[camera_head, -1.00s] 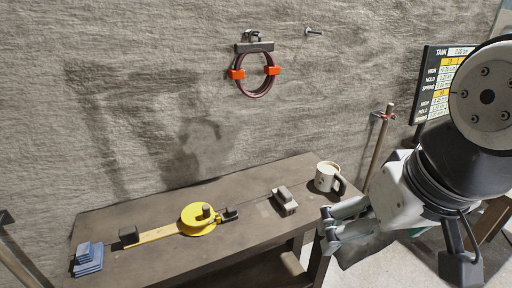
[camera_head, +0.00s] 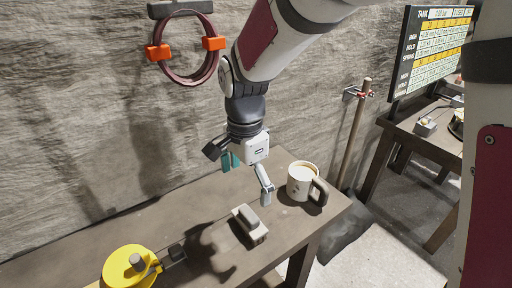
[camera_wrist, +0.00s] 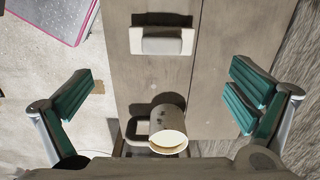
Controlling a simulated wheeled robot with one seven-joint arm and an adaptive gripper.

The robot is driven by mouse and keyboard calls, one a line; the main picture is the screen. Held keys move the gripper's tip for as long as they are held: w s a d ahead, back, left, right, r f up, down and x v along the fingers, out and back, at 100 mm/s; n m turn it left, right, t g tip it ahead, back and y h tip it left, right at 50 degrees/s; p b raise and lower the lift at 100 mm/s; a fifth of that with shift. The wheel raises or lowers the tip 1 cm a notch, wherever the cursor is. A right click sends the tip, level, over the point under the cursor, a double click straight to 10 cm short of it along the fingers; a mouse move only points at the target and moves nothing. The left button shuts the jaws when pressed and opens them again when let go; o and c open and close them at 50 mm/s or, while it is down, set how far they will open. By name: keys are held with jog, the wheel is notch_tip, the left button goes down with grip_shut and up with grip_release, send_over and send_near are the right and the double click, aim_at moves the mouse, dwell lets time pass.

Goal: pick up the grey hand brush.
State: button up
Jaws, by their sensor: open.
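The grey hand brush (camera_head: 249,224) lies on the brown table (camera_head: 190,212), left of the mug. It has a grey handle on top of a pale block, and it also shows at the top middle of the wrist view (camera_wrist: 161,41). My gripper (camera_head: 247,182) is open and empty above the table, over the area of the brush and mug, pointing down. In the wrist view its teal-padded fingers (camera_wrist: 162,98) are wide apart. The brush lies between their lines but further up the picture, clear of both fingers.
A white mug (camera_head: 302,180) with a brown drink and dark handle stands close right of the brush. A yellow reel (camera_head: 130,266) lies at the left. A coiled hose (camera_head: 187,50) hangs on the wall. A second table (camera_head: 430,137) stands at the right.

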aim_at(249, 213)
jog(key=f, duration=0.4)
jog(key=f+b, duration=0.1)
jog(key=f, duration=0.4)
jog(key=f+b, duration=0.1)
jog(key=f, duration=0.4)
jog(key=shift+w+d+f, duration=0.1)
jog(key=shift+w+f, duration=0.05)
jog(key=shift+w, duration=0.15)
jog(key=shift+c, duration=0.2)
jog(key=c, duration=0.9)
